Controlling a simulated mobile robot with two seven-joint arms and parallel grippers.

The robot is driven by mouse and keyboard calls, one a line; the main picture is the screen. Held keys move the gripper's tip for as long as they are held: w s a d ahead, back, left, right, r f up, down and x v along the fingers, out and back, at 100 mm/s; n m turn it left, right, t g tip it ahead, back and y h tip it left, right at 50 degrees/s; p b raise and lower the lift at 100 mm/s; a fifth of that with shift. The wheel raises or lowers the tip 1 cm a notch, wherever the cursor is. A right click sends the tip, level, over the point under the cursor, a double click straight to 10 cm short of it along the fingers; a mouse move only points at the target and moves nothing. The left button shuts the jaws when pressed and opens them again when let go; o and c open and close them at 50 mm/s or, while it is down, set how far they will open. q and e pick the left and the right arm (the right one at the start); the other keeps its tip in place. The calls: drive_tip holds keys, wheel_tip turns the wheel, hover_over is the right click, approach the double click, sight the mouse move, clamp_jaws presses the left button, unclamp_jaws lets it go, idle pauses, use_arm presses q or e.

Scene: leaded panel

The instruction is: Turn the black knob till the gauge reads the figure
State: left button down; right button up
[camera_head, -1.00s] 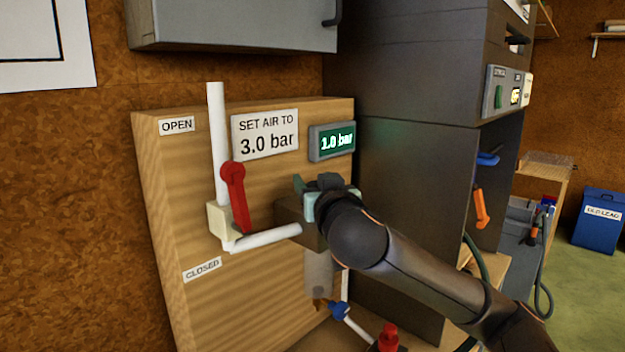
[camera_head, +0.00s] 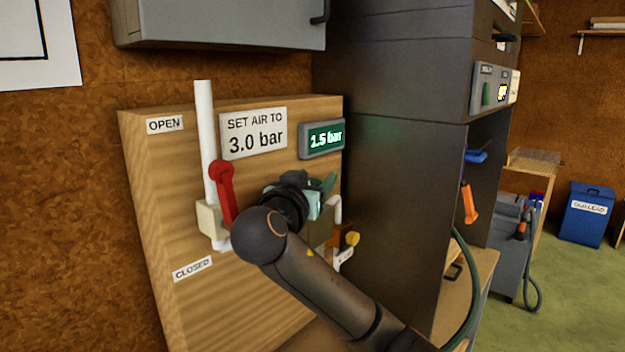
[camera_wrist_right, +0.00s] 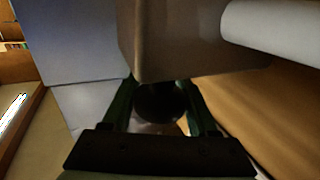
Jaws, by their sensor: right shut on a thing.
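The green gauge (camera_head: 321,138) on the wooden panel (camera_head: 190,310) reads 1.5 bar. The sign (camera_head: 254,132) beside it says SET AIR TO 3.0 bar. My right gripper (camera_head: 312,198) is at the regulator block below the gauge. In the right wrist view the round black knob (camera_wrist_right: 160,101) sits between the fingers of my right gripper (camera_wrist_right: 162,105), which is shut on it. In the head view the gripper and wrist hide the knob. My left gripper is not in view.
A red lever (camera_head: 223,190) on a white pipe (camera_head: 204,125) stands just left of my right wrist, between OPEN and CLOSED labels. A dark cabinet (camera_head: 390,200) stands right of the panel.

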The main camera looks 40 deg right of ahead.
drive_tip(key=shift+r, duration=0.1)
idle(0.3)
drive_tip(key=o, duration=1.4)
drive_tip(key=shift+c, duration=0.2)
drive_tip(key=v, duration=1.2)
drive_tip(key=shift+a, duration=0.2)
drive_tip(key=shift+s, duration=0.1)
